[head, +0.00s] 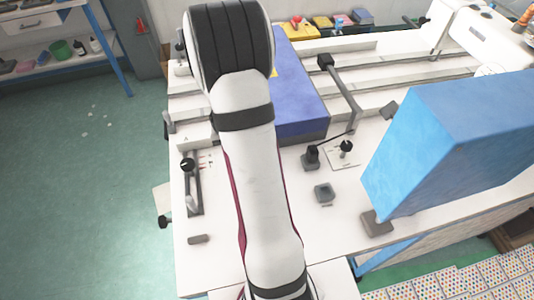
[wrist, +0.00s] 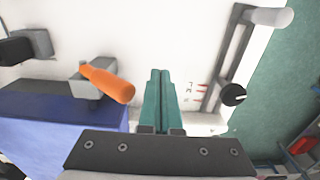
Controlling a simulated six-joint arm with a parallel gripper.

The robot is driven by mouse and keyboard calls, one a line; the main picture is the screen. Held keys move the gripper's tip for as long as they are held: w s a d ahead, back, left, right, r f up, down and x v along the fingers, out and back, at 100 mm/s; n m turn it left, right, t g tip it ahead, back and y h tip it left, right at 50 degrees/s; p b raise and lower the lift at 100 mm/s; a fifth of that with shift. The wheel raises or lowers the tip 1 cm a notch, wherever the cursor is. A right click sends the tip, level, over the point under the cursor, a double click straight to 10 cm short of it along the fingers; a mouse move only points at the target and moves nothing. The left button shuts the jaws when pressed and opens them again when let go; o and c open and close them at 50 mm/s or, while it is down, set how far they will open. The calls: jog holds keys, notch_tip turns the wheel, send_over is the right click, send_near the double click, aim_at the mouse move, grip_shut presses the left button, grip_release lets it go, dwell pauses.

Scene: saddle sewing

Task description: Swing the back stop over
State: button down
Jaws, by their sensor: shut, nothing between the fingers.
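My gripper (wrist: 158,98) shows in the wrist view with its two teal fingers together and nothing between them. It is over the white table top; in the head view my own arm hides it. An orange handle (wrist: 107,83) on a grey block (wrist: 92,72) sits left of the fingers, apart from them, beside the blue block (wrist: 60,120). I cannot tell for sure which part is the back stop. A hinged-looking bar (head: 344,88) with a black end lies right of the blue block (head: 298,95) in the head view.
A slotted grey rail (head: 193,185) with a black knob (head: 187,164) is at the table's left edge; its knob also shows in the wrist view (wrist: 232,94). A large light-blue block (head: 440,140) stands at the right. The front of the white table (head: 215,265) is mostly clear.

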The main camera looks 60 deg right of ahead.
jog(key=shift+r, duration=0.1)
notch_tip(320, 180, up, 9)
dwell(1.0)
jog(key=s+a+r+n, duration=0.1)
jog(key=a+r, duration=0.1)
jog(key=a, duration=0.5)
jog(key=s+a+r, duration=0.1)
jog(key=a+r, duration=0.2)
jog(key=a, duration=0.4)
jog(key=s+a+n+y, duration=0.1)
jog(key=s+a+n, duration=0.1)
jog(key=s+a, duration=1)
jog(key=shift+s+a+y, duration=0.15)
jog(key=shift+a+y, duration=0.25)
jog(key=shift+a, duration=0.6)
jog(key=shift+r, duration=0.15)
